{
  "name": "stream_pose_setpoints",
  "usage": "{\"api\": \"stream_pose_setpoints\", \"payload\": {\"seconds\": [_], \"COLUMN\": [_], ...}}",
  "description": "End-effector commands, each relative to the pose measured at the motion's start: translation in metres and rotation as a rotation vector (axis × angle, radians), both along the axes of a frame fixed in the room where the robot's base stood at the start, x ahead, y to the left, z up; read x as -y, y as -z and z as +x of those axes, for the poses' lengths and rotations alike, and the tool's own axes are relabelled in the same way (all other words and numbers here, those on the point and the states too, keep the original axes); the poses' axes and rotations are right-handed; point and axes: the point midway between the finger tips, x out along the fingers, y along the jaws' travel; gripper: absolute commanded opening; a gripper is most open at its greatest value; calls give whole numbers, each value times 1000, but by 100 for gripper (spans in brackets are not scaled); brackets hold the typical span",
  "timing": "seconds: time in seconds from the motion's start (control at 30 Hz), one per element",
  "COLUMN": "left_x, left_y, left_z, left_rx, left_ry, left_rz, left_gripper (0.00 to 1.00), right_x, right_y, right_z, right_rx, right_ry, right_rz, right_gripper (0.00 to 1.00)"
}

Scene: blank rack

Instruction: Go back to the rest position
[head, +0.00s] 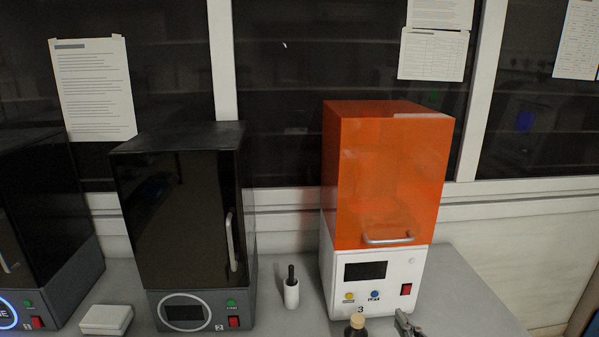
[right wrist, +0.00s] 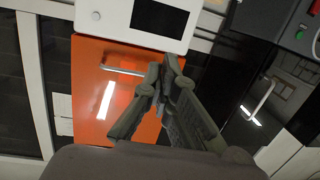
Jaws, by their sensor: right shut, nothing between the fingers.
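My right gripper (head: 404,322) shows at the bottom edge of the head view, in front of the white base of the orange-topped machine. Its fingers (right wrist: 165,80) also show in the right wrist view, closed together with nothing between them. In that view they overlap the orange cover, and I cannot tell how far apart they are in depth. My left gripper is not in the head view.
An orange-covered machine (head: 385,170) stands on the grey bench (head: 455,290). Dark machines (head: 180,215) stand to its left. A white vial with a black top (head: 291,290), a white box (head: 106,320) and a brown capped bottle (head: 356,326) are near the front.

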Motion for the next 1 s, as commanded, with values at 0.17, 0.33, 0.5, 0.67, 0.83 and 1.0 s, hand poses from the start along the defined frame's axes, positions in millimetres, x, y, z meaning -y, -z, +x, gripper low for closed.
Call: {"api": "stream_pose_setpoints", "payload": {"seconds": [0.17, 0.33, 0.5, 0.67, 0.83, 1.0], "left_x": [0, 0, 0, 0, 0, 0], "left_y": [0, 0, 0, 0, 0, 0], "left_z": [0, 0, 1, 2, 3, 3], "left_rx": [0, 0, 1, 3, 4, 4], "left_ry": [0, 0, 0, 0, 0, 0], "left_rz": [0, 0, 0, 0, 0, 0], "left_gripper": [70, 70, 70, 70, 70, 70], "right_x": [-32, -37, -36, -32, -31, -33], "right_y": [92, 133, 152, 160, 187, 229], "right_z": [-89, -160, -217, -266, -279, -271], "right_rx": [-439, -716, -915, -1076, -1151, -1166], "right_ry": [-51, -41, -18, 12, 26, 22], "right_rz": [-74, -119, -149, -171, -182, -184], "right_gripper": [0, 0, 0, 0, 0, 0]}}
